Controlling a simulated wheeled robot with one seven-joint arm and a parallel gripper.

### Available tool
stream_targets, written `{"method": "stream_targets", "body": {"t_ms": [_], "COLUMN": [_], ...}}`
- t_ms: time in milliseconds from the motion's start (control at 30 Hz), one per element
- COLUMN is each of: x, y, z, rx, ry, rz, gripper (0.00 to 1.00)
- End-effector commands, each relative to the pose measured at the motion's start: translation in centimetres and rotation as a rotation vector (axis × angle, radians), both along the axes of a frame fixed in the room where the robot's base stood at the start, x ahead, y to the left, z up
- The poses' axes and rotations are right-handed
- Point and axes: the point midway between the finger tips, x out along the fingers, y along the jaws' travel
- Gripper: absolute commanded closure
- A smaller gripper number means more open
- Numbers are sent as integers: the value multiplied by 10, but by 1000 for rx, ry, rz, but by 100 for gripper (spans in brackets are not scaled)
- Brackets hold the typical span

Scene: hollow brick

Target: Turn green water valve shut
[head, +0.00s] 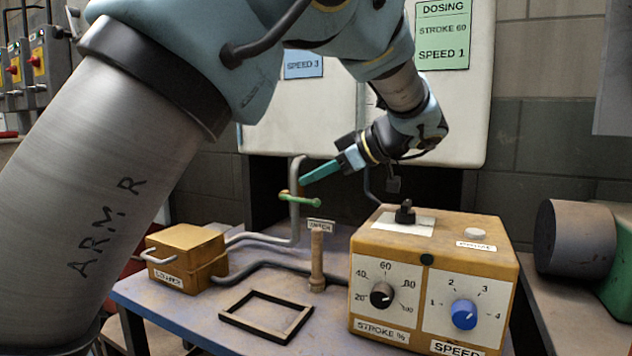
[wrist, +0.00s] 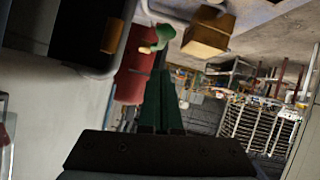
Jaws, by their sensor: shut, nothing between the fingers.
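The green water valve (head: 299,198) is a small green lever on a grey upright pipe (head: 297,225) above the blue table. In the wrist view the green valve handle (wrist: 166,31) shows at the top, just beyond the fingertips. My gripper (head: 303,181) has green fingers that reach left and down to just above the valve. In the wrist view my gripper (wrist: 160,75) has its fingers together with nothing between them. Whether the fingertips touch the lever or stop just short of it, I cannot tell.
A yellow control box (head: 435,260) with knobs stands at the right of the table. A yellow box (head: 187,250) sits at the left. Wall panels are behind.

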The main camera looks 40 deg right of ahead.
Motion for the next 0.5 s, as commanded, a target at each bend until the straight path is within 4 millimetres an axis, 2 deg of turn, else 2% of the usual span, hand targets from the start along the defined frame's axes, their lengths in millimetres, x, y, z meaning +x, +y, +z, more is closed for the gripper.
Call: {"method": "stream_targets", "body": {"t_ms": [67, 133, 500], "x": [10, -3, -56], "y": [1, -5, -32], "z": [13, 11, 27], "rx": [-2, -2, -2], "ry": [-4, -3, -4], "rz": [5, -1, -1], "gripper": [100, 100, 100]}}
